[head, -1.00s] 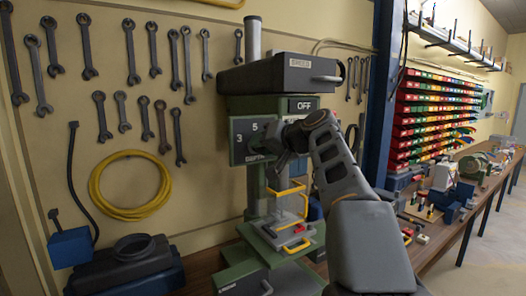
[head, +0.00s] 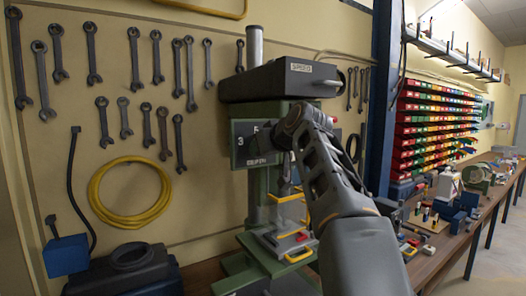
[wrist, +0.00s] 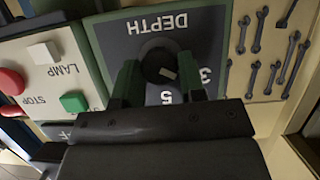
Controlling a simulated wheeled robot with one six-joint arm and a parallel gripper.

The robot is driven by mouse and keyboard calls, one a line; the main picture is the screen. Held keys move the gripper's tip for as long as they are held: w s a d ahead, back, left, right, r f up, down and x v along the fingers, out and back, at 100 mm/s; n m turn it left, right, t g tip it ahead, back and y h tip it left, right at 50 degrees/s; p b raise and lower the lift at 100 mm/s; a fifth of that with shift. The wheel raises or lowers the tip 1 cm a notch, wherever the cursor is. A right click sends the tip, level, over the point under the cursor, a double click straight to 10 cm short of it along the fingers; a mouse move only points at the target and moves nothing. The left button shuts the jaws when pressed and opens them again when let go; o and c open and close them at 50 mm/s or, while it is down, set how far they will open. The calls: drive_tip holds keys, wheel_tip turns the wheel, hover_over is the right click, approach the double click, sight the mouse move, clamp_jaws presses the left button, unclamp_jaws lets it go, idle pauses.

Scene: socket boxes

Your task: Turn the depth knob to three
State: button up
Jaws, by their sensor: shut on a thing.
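The depth knob (wrist: 152,62) is a dark round knob on the grey DEPTH panel (wrist: 215,32) of the green drill press. The panel appears upside down in the wrist view, with a 3 and a 5 near the knob. A pale mark on the knob points to the lower right, between the 5 and the 3. My gripper (wrist: 160,72) has its green fingers on either side of the knob and is shut on it. In the head view, my arm hides the knob and the fingers; part of the panel (head: 245,155) shows with the 3 and 5.
Next to the panel are a LAMP and STOP box with a red button (wrist: 11,82) and green button (wrist: 73,102). Wrenches and a yellow hose coil (head: 97,205) hang on the wall. A yellow-framed guard (head: 290,215) stands below the drill head (head: 280,82).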

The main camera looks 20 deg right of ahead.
idle(0.3)
drive_tip(key=o, duration=0.9)
drive_tip(key=b+v, duration=0.1)
drive_tip(key=v, duration=1.3)
drive_tip(key=shift+a, duration=0.1)
drive_tip(key=shift+w, duration=0.1)
